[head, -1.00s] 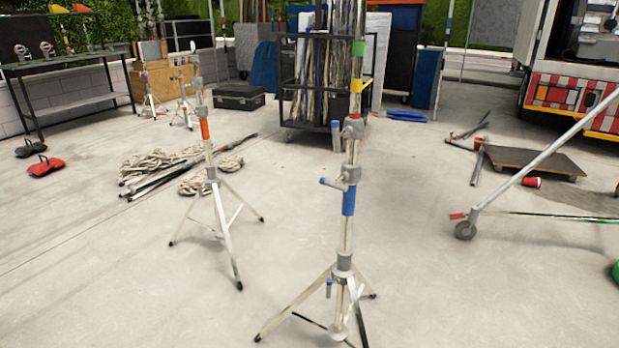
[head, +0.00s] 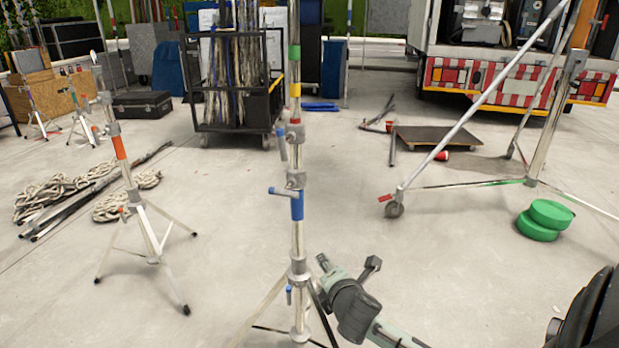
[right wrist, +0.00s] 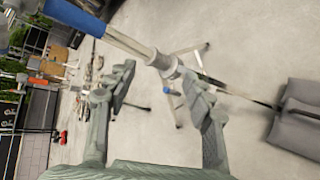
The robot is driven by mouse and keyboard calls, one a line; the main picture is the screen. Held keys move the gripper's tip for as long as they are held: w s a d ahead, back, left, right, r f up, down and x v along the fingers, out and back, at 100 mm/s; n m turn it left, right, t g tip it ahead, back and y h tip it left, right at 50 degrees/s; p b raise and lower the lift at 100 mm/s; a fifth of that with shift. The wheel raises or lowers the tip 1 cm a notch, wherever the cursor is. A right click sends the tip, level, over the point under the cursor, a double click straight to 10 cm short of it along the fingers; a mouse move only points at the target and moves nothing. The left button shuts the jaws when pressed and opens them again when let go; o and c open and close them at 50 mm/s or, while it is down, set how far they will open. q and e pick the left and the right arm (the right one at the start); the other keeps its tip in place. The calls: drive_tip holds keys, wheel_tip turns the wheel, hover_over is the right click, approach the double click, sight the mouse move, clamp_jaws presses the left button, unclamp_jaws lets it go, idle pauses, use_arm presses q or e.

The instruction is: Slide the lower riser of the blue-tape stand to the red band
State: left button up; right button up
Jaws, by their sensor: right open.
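The blue-tape stand is upright in the middle of the head view, its blue tape (head: 297,205) below a clamp with a side handle (head: 286,190). Its red band (head: 293,121) is higher, under the yellow band (head: 295,89) and green band (head: 294,52). My right gripper (head: 348,264) is open and empty, low and right of the stand near its leg collar (head: 298,272). In the right wrist view, my right gripper (right wrist: 158,82) has its fingers apart; the blue tape (right wrist: 75,15) is at upper left and the collar (right wrist: 163,61) near the fingertips. My left gripper is not in view.
An orange-tape stand (head: 120,147) stands left, near coiled rope (head: 60,190). A pole cart (head: 235,125) is behind. A wheeled metal frame (head: 465,110) and green discs (head: 545,220) are at right. A dark bag-like thing (right wrist: 298,120) shows in the wrist view.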

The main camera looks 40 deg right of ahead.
drive_tip(key=w+d+r+n+t, duration=0.1)
drive_tip(key=w+r+n+t, duration=0.35)
drive_tip(key=r+n, duration=0.55)
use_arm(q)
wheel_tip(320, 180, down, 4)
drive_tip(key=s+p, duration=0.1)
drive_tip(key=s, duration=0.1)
use_arm(e)
drive_tip(key=n+t, duration=0.2)
drive_tip(key=n, duration=0.2)
approach(298, 158)
drive_tip(key=b+x, duration=0.2)
drive_tip(key=x, duration=0.3)
drive_tip(key=shift+w+f, duration=0.1)
drive_tip(key=shift+w, duration=0.3)
drive_tip(key=x, duration=0.4)
drive_tip(key=shift+w+d, duration=0.15)
drive_tip(key=shift+w, duration=0.05)
use_arm(q)
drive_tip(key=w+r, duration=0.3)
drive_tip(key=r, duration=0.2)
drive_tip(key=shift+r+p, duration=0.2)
drive_tip(key=shift+p, duration=0.1)
use_arm(e)
drive_tip(key=shift+x, duration=0.8)
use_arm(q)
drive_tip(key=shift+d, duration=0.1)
use_arm(e)
drive_tip(key=shift+c, duration=0.4)
clamp_jaws()
